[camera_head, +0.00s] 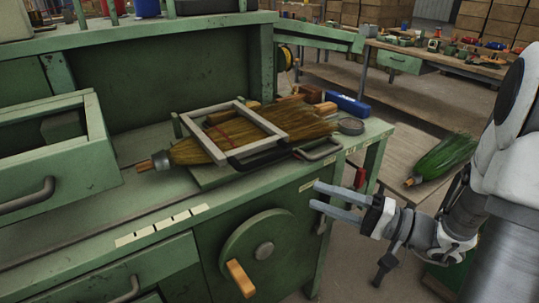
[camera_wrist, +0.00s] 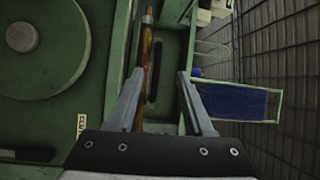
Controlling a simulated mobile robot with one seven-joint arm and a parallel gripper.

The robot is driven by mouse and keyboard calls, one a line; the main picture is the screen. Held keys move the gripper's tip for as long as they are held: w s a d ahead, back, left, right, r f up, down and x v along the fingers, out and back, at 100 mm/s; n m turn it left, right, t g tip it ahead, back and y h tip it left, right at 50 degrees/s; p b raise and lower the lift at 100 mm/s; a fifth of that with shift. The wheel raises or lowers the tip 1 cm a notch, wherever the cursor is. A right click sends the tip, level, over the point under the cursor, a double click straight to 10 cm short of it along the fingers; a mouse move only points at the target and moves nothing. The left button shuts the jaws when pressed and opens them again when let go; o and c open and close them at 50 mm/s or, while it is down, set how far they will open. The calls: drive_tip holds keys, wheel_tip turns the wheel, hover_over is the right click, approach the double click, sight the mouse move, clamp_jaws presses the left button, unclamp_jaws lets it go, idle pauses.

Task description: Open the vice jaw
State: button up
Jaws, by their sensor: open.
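A pale rectangular frame with a black handle (camera_head: 232,133) lies across a straw broom head (camera_head: 185,151) on the green bench; I take this frame to be the vice jaw, but cannot be sure. The frame rests low over the straw. My gripper (camera_head: 313,195) is open and empty in front of the bench's right end, below the bench top and right of the handwheel (camera_head: 262,249). In the wrist view my gripper (camera_wrist: 160,74) has its fingers apart, with an orange-brown bar (camera_wrist: 146,50) showing beyond them. I cannot tell whether they touch it.
A wooden crank grip (camera_head: 240,279) sticks out from the handwheel. An open green drawer (camera_head: 60,185) juts out at left. A blue box (camera_head: 347,104) and a round tin (camera_head: 351,126) stand at the bench's right end. A green broom (camera_head: 443,159) lies behind my arm.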

sight(270, 161)
drive_tip(key=w+a, duration=0.4)
drive_tip(key=w+a+r+m+t+b, duration=0.1)
drive_tip(key=w+a, duration=0.2)
drive_tip(key=w+a+t, duration=0.1)
drive_tip(key=w+a, duration=0.3)
drive_tip(key=shift+w+a+r+m, duration=0.2)
drive_tip(key=shift+w+a+m, duration=0.1)
drive_tip(key=shift+w+m, duration=0.1)
drive_tip(key=shift+s, duration=0.1)
clamp_jaws()
idle(1.2)
